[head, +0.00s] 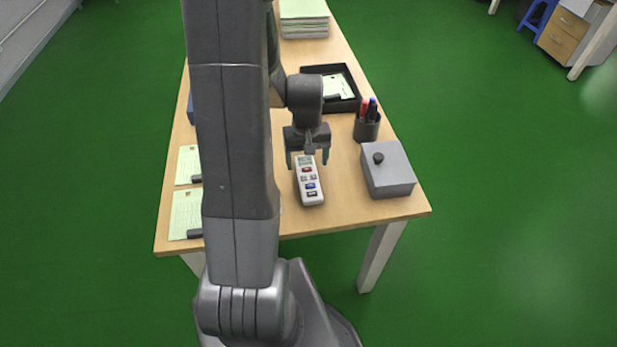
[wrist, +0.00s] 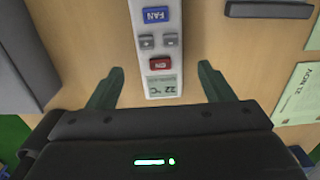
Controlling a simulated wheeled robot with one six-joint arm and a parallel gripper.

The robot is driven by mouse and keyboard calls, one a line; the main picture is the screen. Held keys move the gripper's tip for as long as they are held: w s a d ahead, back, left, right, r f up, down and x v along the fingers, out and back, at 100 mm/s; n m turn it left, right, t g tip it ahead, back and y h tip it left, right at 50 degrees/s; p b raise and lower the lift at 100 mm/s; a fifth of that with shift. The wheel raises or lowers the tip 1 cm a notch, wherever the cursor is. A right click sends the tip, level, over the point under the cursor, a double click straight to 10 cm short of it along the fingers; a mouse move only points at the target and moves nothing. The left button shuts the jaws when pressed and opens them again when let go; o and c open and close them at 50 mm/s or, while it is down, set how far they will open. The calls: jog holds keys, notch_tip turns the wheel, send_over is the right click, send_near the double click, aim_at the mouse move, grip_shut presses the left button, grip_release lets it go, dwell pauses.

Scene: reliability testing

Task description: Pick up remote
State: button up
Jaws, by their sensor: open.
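The remote (head: 309,184) is a white handset with a small grey display and red, grey and blue buttons. It lies on the wooden table near the front edge. In the wrist view the remote (wrist: 154,24) runs up out of the top of the picture, so its far end is cut off. My gripper (head: 307,162) is over the display end of the remote. Its two green fingers are apart, one on each side of the remote, and in the wrist view the gripper (wrist: 160,82) shows clear gaps on both sides. Nothing is held.
A grey box (head: 388,170) with a black knob stands right of the remote. A pen cup (head: 367,125) and a black tray (head: 353,104) are behind it. Papers (head: 187,212) lie at the left, partly behind my arm. A paper stack (head: 304,30) is at the far end.

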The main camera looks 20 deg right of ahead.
aim_at(307, 170)
jog(key=shift+f, duration=1.55)
jog(key=c, duration=1.2)
